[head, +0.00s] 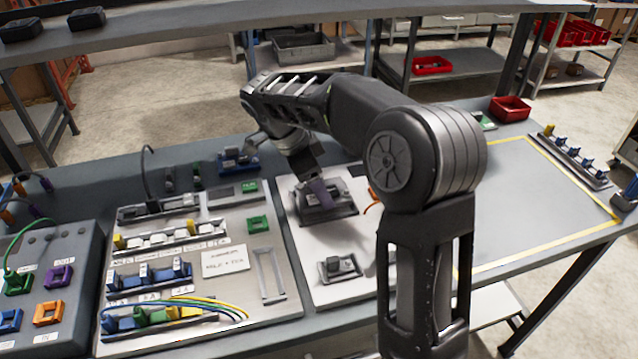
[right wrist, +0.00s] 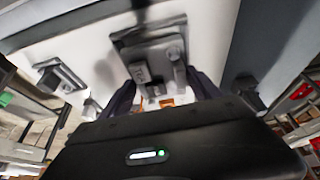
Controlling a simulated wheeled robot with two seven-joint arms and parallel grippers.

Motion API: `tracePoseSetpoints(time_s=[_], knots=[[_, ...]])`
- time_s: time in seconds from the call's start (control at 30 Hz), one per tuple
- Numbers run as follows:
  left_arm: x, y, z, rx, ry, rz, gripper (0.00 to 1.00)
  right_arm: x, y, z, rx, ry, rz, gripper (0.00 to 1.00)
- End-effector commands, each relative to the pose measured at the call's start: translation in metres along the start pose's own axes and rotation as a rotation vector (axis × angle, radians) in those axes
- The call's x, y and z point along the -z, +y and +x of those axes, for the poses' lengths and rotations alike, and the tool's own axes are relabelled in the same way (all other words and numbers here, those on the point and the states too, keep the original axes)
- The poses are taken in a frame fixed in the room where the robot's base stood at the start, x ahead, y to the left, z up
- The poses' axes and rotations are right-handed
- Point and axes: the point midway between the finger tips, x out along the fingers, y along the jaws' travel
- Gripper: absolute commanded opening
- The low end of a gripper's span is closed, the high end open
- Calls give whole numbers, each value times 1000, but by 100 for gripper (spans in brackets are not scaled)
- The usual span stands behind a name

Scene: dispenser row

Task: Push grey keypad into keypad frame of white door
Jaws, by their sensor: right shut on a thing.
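The white door (head: 350,290) lies flat on the table. The keypad frame (head: 343,212) is a dark grey surround on its upper part; it also shows in the right wrist view (right wrist: 125,40). My right gripper (head: 318,190) points down at this frame. It is shut on the grey keypad (right wrist: 142,72), which shows between the two dark fingers in the right wrist view. The keypad is at the frame's opening; I cannot tell how deep it sits, as the fingers hide part of it. My left gripper is not in view.
A smaller grey latch (head: 340,266) sits lower on the door. Left of it is a panel (head: 190,270) with connectors and coloured wires. A grey box (head: 60,260) stands far left. A yellow-taped area (head: 530,210) at right is largely clear.

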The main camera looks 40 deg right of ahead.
Motion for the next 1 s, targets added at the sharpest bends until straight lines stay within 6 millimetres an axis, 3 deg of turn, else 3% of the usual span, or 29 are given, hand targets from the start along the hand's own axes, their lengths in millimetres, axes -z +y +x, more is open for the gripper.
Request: tracePoseSetpoints(time_s=[1.0], knots=[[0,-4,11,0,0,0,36,-4,0,10,1,0,0,27]])
